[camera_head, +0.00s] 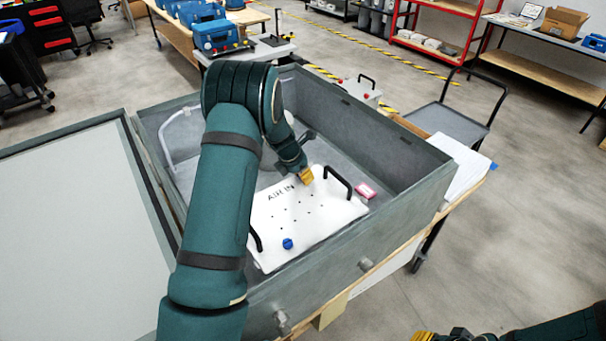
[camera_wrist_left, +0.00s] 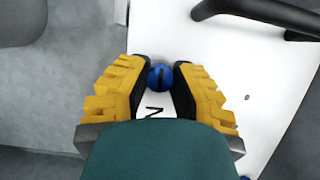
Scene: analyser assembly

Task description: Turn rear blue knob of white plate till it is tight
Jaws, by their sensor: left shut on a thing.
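The white plate (camera_head: 320,211) with two black handles lies inside a grey open box. Its rear blue knob (camera_wrist_left: 160,76) sits between the yellow fingers of my left gripper (camera_wrist_left: 160,84) in the left wrist view. These fingers are shut on it from both sides. In the head view my left gripper (camera_head: 305,177) is at the plate's rear edge and hides that knob. The front blue knob (camera_head: 287,243) stands free near the plate's front edge. My right gripper (camera_head: 436,337) is at the bottom right, outside the box and mostly cut off.
The grey box's walls (camera_head: 372,141) surround the plate. A small pink and white item (camera_head: 366,190) lies beside the plate's right side. One black handle (camera_head: 340,181) rises close to my left gripper. The box's lid (camera_head: 75,220) lies open at the left.

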